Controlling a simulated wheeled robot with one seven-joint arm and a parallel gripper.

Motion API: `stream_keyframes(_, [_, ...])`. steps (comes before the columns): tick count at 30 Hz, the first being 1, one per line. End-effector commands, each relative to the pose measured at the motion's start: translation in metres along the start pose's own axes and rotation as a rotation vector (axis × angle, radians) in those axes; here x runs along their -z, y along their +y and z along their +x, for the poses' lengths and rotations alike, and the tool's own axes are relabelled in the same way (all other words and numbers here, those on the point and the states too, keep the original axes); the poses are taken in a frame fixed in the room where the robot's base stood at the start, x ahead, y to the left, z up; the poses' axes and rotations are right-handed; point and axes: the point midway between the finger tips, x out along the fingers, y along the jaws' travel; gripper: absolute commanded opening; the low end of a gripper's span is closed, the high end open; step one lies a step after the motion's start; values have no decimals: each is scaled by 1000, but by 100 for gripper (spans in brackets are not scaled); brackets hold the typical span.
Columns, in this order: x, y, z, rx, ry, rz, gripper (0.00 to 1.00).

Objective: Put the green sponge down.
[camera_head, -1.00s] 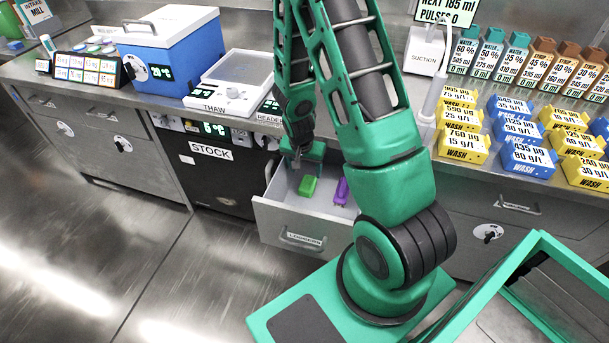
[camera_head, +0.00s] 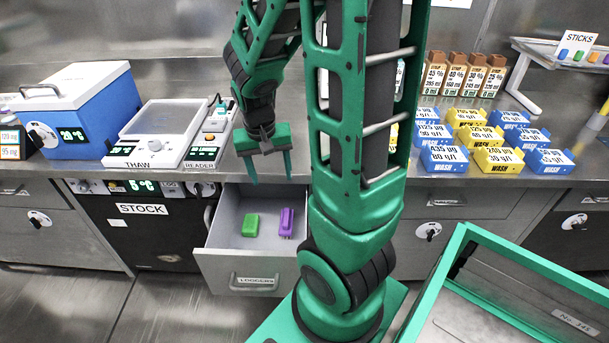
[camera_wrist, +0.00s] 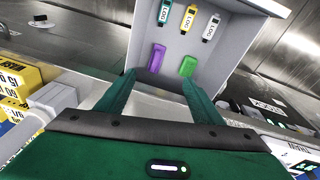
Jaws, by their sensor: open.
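The green sponge (camera_head: 251,225) lies on the floor of the open drawer labelled LOGGERS (camera_head: 254,282), on the left side of its visible inside. A purple block (camera_head: 287,222) lies just right of it, apart from it. My gripper (camera_head: 271,182) hangs above the drawer with its fingers spread and nothing between them. In the wrist view the green sponge (camera_wrist: 188,66) and the purple block (camera_wrist: 156,57) lie beyond the open fingertips (camera_wrist: 160,82), clear of them.
The wrist view also shows yellow, green and white tags (camera_wrist: 188,19) marked LOG in the drawer. On the bench stand a THAW device (camera_head: 160,135), a blue box (camera_head: 75,110) and several wash blocks (camera_head: 495,157). A green-framed bin (camera_head: 530,262) is at the lower right.

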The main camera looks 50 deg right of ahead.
Motion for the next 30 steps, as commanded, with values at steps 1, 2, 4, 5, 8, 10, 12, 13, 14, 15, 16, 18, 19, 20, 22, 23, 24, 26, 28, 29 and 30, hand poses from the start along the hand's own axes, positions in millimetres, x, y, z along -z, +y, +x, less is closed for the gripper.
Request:
stream_keyframes(1, [-8,10,-15,8,-7,-11,61])
stream_keyframes(2, [-14,16,-23,11,-15,-21,61])
stream_keyframes(4, [-27,30,-40,19,-35,-44,61])
stream_keyframes(5, [-34,35,-47,24,-43,-54,61])
stream_keyframes(8, [-56,53,-68,43,-72,-92,61])
stream_keyframes(10, [-72,63,-81,58,-90,-117,61])
stream_keyframes(12, [-87,72,-91,73,-107,-141,61])
stream_keyframes(13, [-93,76,-94,78,-114,-149,61])
stream_keyframes(14, [-98,78,-98,84,-119,-158,61])
stream_keyframes(15, [-104,82,-101,90,-126,-168,61])
stream_keyframes(16, [-108,84,-103,95,-131,-175,61])
stream_keyframes(18, [-115,87,-107,102,-139,-185,61])
stream_keyframes(19, [-117,88,-108,104,-142,-189,61])
stream_keyframes(20, [-118,89,-108,105,-143,-192,61])
stream_keyframes(22, [-120,89,-109,107,-145,-195,61])
stream_keyframes(23, [-120,90,-109,107,-146,-195,61])
stream_keyframes(24, [-120,90,-109,107,-146,-195,61])
stream_keyframes(26, [-120,89,-109,107,-146,-195,61])
stream_keyframes(28, [-120,89,-109,107,-146,-195,61])
stream_keyframes(29, [-120,89,-109,107,-146,-195,61])
stream_keyframes(30, [-120,89,-109,107,-146,-195,61])
